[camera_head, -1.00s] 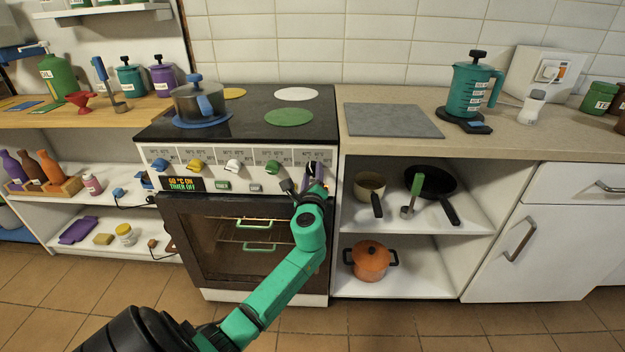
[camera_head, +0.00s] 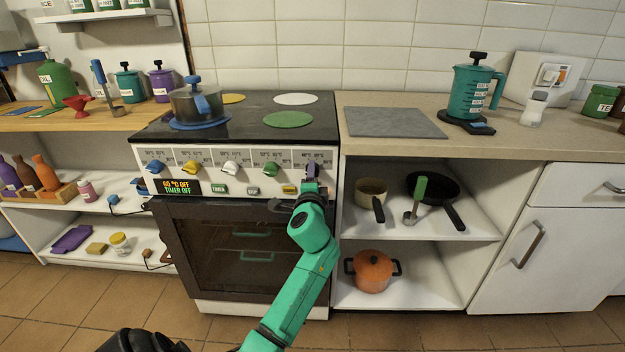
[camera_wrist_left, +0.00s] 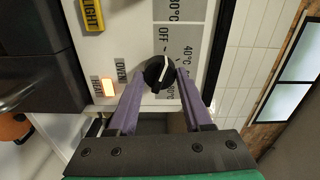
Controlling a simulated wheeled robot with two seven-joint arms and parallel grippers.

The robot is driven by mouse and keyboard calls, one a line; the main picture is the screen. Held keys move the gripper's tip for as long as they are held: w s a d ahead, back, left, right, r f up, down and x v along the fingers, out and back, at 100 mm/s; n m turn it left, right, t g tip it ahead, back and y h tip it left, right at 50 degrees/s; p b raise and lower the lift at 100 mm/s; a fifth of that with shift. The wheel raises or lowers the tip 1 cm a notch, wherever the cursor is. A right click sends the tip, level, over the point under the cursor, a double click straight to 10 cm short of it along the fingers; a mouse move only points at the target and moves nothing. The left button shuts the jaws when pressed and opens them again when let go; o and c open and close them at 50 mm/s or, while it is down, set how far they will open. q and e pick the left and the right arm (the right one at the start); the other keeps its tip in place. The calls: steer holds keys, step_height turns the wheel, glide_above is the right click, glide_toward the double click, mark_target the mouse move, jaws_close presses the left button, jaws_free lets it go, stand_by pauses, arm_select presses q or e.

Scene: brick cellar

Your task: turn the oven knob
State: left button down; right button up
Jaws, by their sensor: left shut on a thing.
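The oven (camera_head: 245,245) stands in the middle of the head view, its door shut and its window dark. The black oven knob (camera_wrist_left: 158,73) with a white pointer line shows in the left wrist view, beside the OFF and 40°C marks. My left gripper (camera_head: 312,171) is at the right end of the control panel. In the left wrist view its purple fingers (camera_wrist_left: 157,82) are shut on the knob, one on each side. An orange HEAT lamp (camera_wrist_left: 108,87) glows near the OVEN label. The display (camera_head: 178,187) appears to read 60 °C OFF, TIMER OFF. The fingers hide the knob in the head view.
Blue, yellow, white and green knobs (camera_head: 269,169) line the panel left of my gripper. A pot (camera_head: 195,103) stands on the cooktop. Open shelves right of the oven hold pans and an orange pot (camera_head: 372,271). A yellow LIGHT button (camera_wrist_left: 92,15) is near the knob.

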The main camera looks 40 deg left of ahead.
arm_select(q)
steer(key=shift+f+n, duration=0.1)
steer(key=shift+n, duration=0.5)
arm_select(e)
steer(key=shift+w+a+r, duration=0.1)
steer(key=shift+w+r, duration=0.1)
steer(key=shift+w, duration=0.25)
arm_select(q)
steer(key=shift+c, duration=1.6)
jaws_free()
steer(key=shift+d, duration=0.1)
steer(key=v, duration=1.4)
steer(key=shift+s+d, duration=0.15)
steer(key=shift+s, duration=0.05)
arm_select(e)
steer(key=shift+w+a+r, duration=0.1)
steer(key=shift+w+r, duration=0.15)
steer(key=shift+w, duration=0.15)
